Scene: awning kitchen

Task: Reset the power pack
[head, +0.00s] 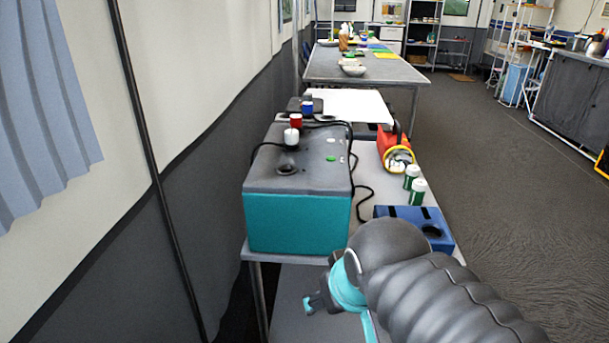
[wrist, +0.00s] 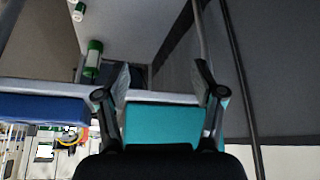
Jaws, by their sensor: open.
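The power pack, a teal box with a dark grey top (head: 297,222), stands on the table. Its top has a dark round socket (head: 287,169), a green button (head: 331,159), and white (head: 291,137) and red (head: 296,121) capped pieces. My gripper (head: 314,303) is in front of the table, below the tabletop, apart from the pack. In the wrist view, which looks upside down, the open, empty fingers (wrist: 160,95) frame the pack's teal front (wrist: 160,122). Two green-and-white cylinders (head: 411,176) (head: 418,192) stand beside a blue slotted box (head: 436,222), which also shows in the wrist view (wrist: 40,108).
A red-and-yellow lamp (head: 396,151) lies behind the cylinders. Black cables run around the pack. The lower shelf (wrist: 125,30) holds green-and-white cylinders (wrist: 93,58). A wall (head: 190,160) borders the left; open floor (head: 500,190) lies right. Another table (head: 350,72) stands behind.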

